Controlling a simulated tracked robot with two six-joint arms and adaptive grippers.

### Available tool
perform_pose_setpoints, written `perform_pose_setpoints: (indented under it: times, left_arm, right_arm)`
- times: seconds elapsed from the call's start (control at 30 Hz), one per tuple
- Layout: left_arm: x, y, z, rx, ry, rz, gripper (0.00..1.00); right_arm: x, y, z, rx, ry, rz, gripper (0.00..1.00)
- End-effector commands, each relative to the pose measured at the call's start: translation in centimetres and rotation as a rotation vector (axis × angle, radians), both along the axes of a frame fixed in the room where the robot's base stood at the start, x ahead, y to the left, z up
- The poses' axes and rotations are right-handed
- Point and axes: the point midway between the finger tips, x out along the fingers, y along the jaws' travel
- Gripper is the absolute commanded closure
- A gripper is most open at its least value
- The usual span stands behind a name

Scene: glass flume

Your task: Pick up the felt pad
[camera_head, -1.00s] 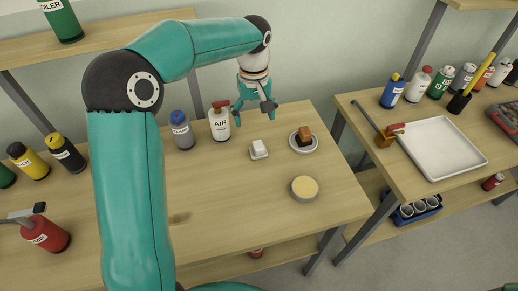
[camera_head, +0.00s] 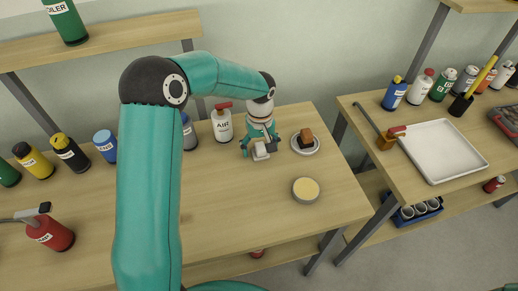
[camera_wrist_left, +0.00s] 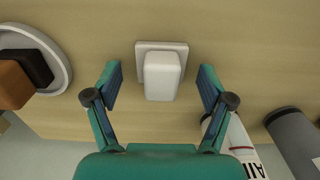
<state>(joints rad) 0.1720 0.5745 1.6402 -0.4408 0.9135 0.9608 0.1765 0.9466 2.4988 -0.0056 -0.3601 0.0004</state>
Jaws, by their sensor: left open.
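A white block (camera_wrist_left: 162,76), which looks like the felt pad, rests on a small pale square tile (camera_wrist_left: 142,50) on the wooden bench. In the head view my left gripper (camera_head: 259,150) is over that spot and partly covers the block and tile. In the wrist view its two fingers are open on either side of the block, with a gap on each side. The left gripper holds nothing. A saucer (camera_head: 316,148) with a brown block (camera_head: 306,135) on a dark block (camera_wrist_left: 37,68) stands close to the right in the head view. My right gripper is not in view.
A white AIR bottle (camera_head: 222,126) with a red top stands close to the left of the gripper, and a grey bottle (camera_wrist_left: 292,140) is beyond it. A round tin (camera_head: 306,190) with a yellow top sits in front. The bench's front middle is clear.

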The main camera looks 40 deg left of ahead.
Motion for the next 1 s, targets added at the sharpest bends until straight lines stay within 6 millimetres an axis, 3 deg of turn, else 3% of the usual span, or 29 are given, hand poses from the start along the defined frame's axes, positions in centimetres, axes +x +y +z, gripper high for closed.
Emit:
perform_pose_setpoints:
  times: [0.17,0.57,1.0]
  left_arm:
    - [0.0,0.0,0.0,0.000,0.000,0.000,0.19]
    - [0.0,0.0,0.0,0.000,0.000,0.000,0.83]
    - [0.1,0.0,1.1,0.001,-0.002,0.001,0.83]
  right_arm:
    - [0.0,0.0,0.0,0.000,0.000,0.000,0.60]
    - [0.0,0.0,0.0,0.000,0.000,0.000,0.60]
    - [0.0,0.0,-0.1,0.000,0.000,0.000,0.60]
